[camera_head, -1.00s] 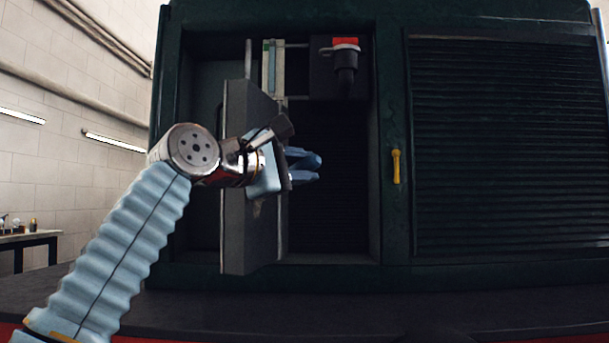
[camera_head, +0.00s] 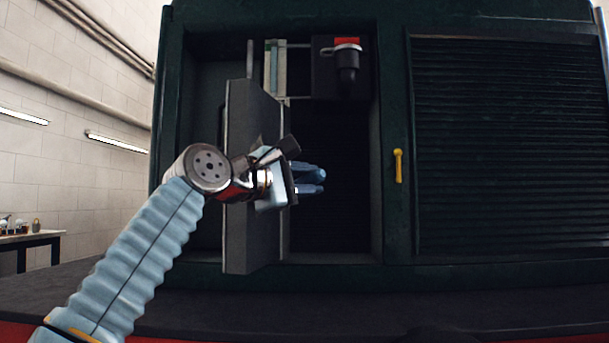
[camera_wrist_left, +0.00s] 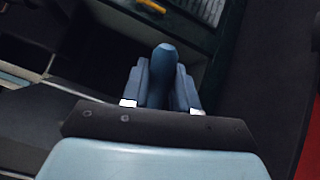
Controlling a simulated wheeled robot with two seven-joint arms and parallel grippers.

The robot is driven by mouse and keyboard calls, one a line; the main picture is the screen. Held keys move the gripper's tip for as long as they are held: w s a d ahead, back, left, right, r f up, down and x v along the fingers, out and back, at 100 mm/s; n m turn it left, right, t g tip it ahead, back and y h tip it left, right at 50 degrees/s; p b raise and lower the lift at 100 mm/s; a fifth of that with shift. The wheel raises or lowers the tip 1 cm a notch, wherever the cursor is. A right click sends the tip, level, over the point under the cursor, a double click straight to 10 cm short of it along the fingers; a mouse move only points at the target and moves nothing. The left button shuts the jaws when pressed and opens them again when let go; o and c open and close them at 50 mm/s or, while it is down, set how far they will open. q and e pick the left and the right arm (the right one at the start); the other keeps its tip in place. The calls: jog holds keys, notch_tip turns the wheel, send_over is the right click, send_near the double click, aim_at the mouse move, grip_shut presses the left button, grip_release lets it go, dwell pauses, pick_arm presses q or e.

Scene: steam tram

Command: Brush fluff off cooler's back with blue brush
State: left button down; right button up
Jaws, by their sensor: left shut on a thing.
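My left gripper (camera_head: 309,181) reaches in from the left, its fingers in front of the dark opening in the green housing. In the left wrist view, the gripper (camera_wrist_left: 162,88) is shut on a rounded blue piece, the blue brush (camera_wrist_left: 163,62), whose end stands up between the fingers. Its bristles cannot be made out. Behind the fingers in the head view is a dark ribbed surface (camera_head: 345,140), likely the cooler's back. It is too dark to make out any fluff on it. My right gripper is not in view.
An open grey door panel (camera_head: 250,225) stands just behind my left wrist. A black fitting with a red top (camera_head: 347,60) hangs at the opening's upper right. A yellow handle (camera_head: 398,166) is on the frame, beside a large louvred panel (camera_head: 510,150).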

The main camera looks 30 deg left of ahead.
pick_arm(q)
jog(key=shift+w+a+r+p, duration=0.1)
jog(key=shift+w+a+p, duration=0.2)
jog(key=shift+w+p, duration=0.4)
jog(key=shift+w+a, duration=0.2)
jog(key=shift+w, duration=0.5)
jog(key=s+d+f+b, duration=0.2)
jog(key=s+b, duration=0.1)
jog(key=s, duration=0.2)
jog(key=shift+s+f, duration=0.3)
dwell(0.5)
jog(key=shift+d, duration=0.15)
